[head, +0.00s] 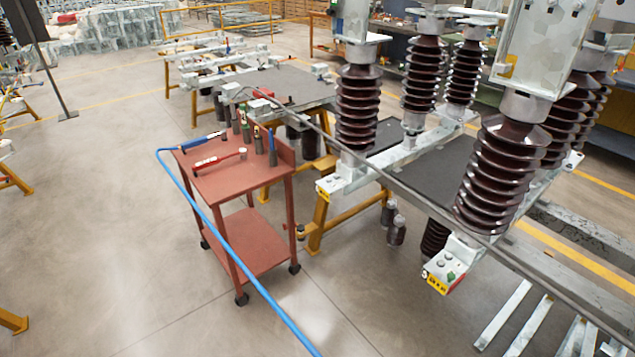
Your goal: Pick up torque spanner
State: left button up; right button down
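A red cart (240,184) stands left of centre with tools on its top shelf. A long tool with a red shaft and pale ends (218,158) lies across the shelf. A second long tool with a blue end (203,140) lies behind it, near the shelf's left edge. Either could be the torque spanner; I cannot tell which at this size. Several upright dark tools or sockets (245,130) stand along the back, and a blue pointed one (272,148) stands at the right. Neither of my grippers is in view.
A blue hose-like line (230,250) passes in front of the cart. Brown ribbed insulators (500,175) on a metal frame and yellow trestles (318,222) stand to the right. The floor (110,230) left of the cart is clear.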

aim_at(242, 152)
jog(key=i+u, duration=0.4)
jog(key=i, duration=2.55)
